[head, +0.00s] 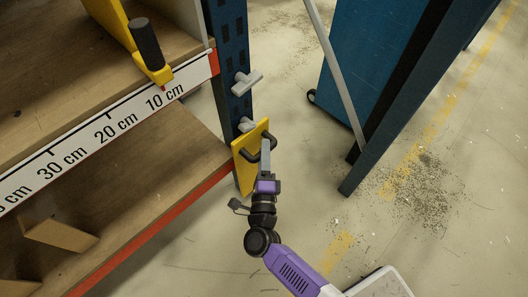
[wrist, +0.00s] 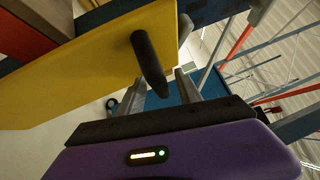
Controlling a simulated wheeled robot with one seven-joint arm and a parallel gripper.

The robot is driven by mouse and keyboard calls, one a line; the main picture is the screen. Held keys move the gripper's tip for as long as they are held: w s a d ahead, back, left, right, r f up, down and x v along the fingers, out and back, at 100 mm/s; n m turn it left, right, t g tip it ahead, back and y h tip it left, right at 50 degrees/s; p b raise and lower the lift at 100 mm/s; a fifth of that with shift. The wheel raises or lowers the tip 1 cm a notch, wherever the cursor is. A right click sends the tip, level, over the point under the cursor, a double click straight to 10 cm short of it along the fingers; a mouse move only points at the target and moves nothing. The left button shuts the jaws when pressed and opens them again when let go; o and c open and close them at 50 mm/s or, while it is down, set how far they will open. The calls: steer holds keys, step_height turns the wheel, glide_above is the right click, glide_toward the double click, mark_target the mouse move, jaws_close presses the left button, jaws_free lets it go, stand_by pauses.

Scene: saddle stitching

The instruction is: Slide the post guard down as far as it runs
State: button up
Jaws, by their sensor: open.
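The post guard (head: 246,172) is a yellow plate on the blue upright post (head: 229,60), at the front corner of the shelf. It carries a black handle (head: 271,141). My gripper (head: 265,145) is at the handle, and its finger hides part of it. In the wrist view the yellow guard (wrist: 85,75) fills the upper left, and its black handle (wrist: 147,58) reaches toward the space between my open fingers (wrist: 160,80). I cannot tell whether the fingers touch the handle. The guard's lower end is partly hidden by my arm.
Two grey T-shaped knobs (head: 247,82) stick out from the post above the guard. The shelf has a centimetre scale (head: 100,128) and a yellow piece with a black grip (head: 147,45). A blue cabinet (head: 365,65) and dark blue leg stand right. Floor between is open.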

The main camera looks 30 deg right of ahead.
jaws_close()
stand_by(1.4)
